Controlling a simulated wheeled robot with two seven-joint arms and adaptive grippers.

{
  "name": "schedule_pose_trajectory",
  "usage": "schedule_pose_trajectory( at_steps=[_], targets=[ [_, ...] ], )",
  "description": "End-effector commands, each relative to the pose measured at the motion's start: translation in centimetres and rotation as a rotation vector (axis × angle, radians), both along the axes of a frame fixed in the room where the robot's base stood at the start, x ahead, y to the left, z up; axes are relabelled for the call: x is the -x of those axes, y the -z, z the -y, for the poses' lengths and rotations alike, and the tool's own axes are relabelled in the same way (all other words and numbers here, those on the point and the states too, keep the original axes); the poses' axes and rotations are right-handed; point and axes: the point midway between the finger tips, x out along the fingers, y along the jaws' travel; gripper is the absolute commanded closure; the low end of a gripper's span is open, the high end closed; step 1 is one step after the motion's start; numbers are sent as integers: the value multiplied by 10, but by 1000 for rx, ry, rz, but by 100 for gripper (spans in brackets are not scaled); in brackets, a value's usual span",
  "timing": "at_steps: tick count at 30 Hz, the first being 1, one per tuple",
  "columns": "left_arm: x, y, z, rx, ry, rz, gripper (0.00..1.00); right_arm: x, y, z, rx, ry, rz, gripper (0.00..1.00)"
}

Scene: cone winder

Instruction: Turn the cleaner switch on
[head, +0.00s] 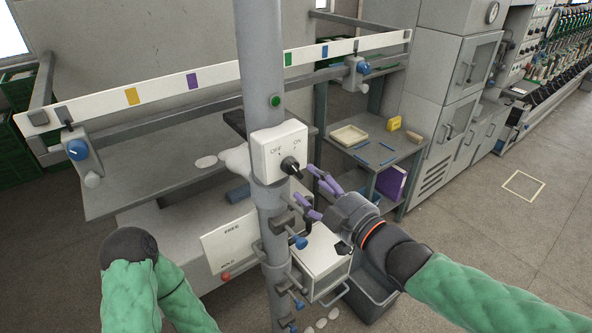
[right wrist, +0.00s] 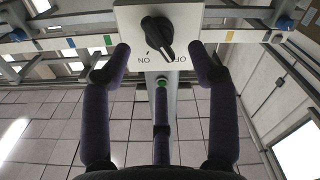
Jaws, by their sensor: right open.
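The cleaner switch is a black rotary knob (head: 291,166) on a white box (head: 265,154) marked OFF on the left and ON on the right. The box sits on a grey post. In the right wrist view the knob (right wrist: 158,36) appears upside down, its pointed end angled toward the OFF side. My right gripper (head: 305,183) is open, its purple fingers just right of and below the knob. In the right wrist view its fingertips (right wrist: 161,56) lie either side of the knob, with no clear contact. My left gripper is out of view.
The grey post (head: 261,70) carries a green button (head: 275,100) above the box and blue-tipped levers below. A white panel (head: 232,241) with a red knob stands left of the post. A shelf (head: 383,152) with a tray stands behind my right gripper. Open floor lies right.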

Motion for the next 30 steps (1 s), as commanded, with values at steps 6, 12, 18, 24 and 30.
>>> schedule_pose_trajectory(
  at_steps=[6, 12, 18, 24, 30],
  targets=[
    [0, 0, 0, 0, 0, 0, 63, -31, 1, -23, 0, -2, -4, 40],
    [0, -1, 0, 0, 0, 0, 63, -48, 0, -35, -1, 0, -2, 40],
    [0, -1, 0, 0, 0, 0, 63, -54, 0, -39, 1, 1, -1, 40],
    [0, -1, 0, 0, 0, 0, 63, -54, 0, -39, 0, 0, -1, 40],
    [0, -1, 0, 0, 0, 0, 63, -54, 0, -39, 0, 0, -1, 88]
  ],
)
